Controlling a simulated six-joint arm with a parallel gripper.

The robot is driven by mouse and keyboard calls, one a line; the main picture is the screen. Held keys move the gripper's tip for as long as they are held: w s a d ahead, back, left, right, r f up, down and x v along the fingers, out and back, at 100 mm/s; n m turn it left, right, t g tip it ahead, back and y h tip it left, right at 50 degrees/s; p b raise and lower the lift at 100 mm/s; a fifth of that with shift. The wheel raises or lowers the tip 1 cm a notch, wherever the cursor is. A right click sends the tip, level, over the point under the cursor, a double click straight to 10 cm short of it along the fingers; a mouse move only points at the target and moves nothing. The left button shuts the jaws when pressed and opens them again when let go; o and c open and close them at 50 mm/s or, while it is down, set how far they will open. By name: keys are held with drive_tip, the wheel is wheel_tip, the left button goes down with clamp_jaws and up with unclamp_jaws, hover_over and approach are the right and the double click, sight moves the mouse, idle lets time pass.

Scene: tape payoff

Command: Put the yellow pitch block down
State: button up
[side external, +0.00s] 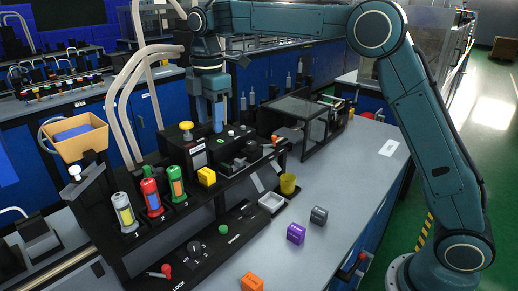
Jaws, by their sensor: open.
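The yellow pitch block (206,176) rests upright on the black bench fixture (225,190), right of the green cylinder marked 3. My gripper (218,128) points down above the back part of the fixture, with blue fingers. It appears above and slightly right of the block in the picture, apart from it. My gripper is open, and I see nothing held in it. The fingertips are small and partly merge with the dark fixture behind them.
Three numbered cylinders, grey-yellow (124,212), red (151,198) and green (177,185), stand left of the block. Orange (252,282), purple (296,233) and grey (319,215) blocks lie on the grey table.

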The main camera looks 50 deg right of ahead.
drive_tip(key=s+d+r+m+t, duration=0.1)
drive_tip(key=s+d+r+m, duration=0.25)
drive_tip(key=s, duration=0.45)
drive_tip(key=s+d+r+m+t, duration=0.25)
drive_tip(key=s+m, duration=0.25)
drive_tip(key=s, duration=0.4)
drive_tip(key=s+d+f+m+t, duration=0.1)
drive_tip(key=s+f+m, duration=0.2)
drive_tip(key=s, duration=0.5)
drive_tip(key=s+d+f+m, duration=0.1)
drive_tip(key=s+f+m, duration=0.3)
drive_tip(key=s, duration=0.5)
drive_tip(key=shift+s+d+f+m+t, duration=0.2)
drive_tip(key=shift+f+m+t, duration=0.15)
drive_tip(key=shift+m, duration=0.2)
drive_tip(key=shift+c, duration=0.5)
